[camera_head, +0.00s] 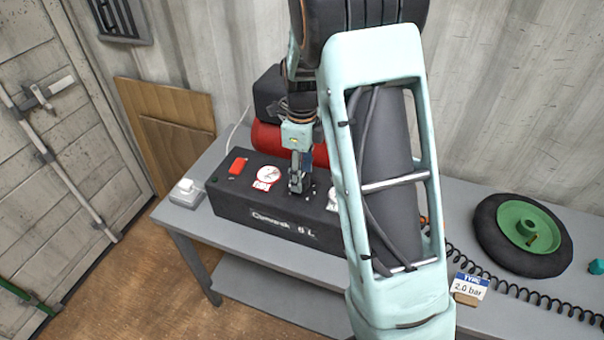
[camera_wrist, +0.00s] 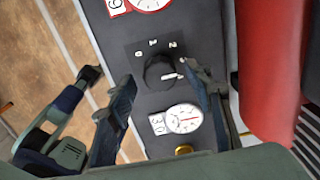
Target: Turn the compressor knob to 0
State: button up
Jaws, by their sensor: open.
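The compressor (camera_head: 270,222) is a dark box with a sloped panel on the table, behind and left of my arm in the head view. In the wrist view its black round knob (camera_wrist: 157,70) shows in the middle, with white numbers 0, 1 and 2 around its upper side. A white mark on the knob points right, away from the 0. My gripper (camera_wrist: 162,80) is open, with one finger left and one right of the knob; I cannot tell if either touches it. In the head view my gripper (camera_head: 298,186) is over the panel and hides the knob.
Two gauges flank the knob; one gauge (camera_wrist: 184,118) is nearest my gripper. A red switch (camera_head: 238,166) sits on the panel's left. A red tank (camera_head: 268,138) stands close behind. A wheel (camera_head: 490,240) and a coiled hose (camera_head: 540,298) lie at the right.

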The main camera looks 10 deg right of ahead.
jog(key=shift+f, duration=0.55)
jog(key=c, duration=1.2)
jog(key=shift+o, duration=0.2)
